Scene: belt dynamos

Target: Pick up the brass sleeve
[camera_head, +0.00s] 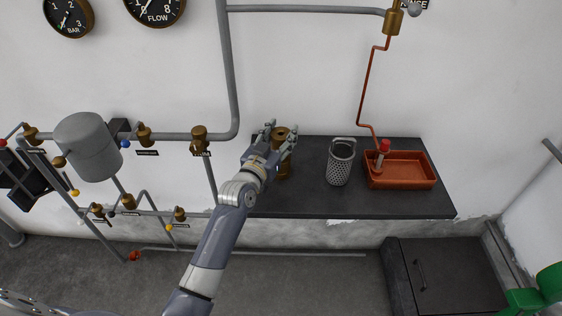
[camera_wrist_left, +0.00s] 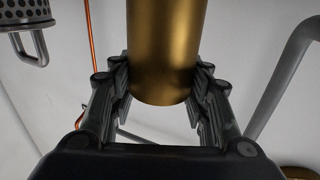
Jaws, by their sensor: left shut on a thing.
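The brass sleeve (camera_head: 284,168) is an upright brass cylinder at the left end of the dark counter. My left gripper (camera_head: 280,139) is shut on it, with a finger on either side near its upper part. In the left wrist view the sleeve (camera_wrist_left: 165,45) is a smooth golden cylinder between the two fingers of the same gripper (camera_wrist_left: 162,78). The forearm and fingers hide part of the sleeve in the head view. I cannot tell whether its base touches the counter. My right gripper is not in view.
On the dark counter (camera_head: 310,207), a perforated metal basket (camera_head: 340,165) with a handle stands right of the sleeve. Farther right is an orange-red tray (camera_head: 412,184) with a red-topped item in it. Grey pipes (camera_head: 231,75) with brass fittings run along the wall at left.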

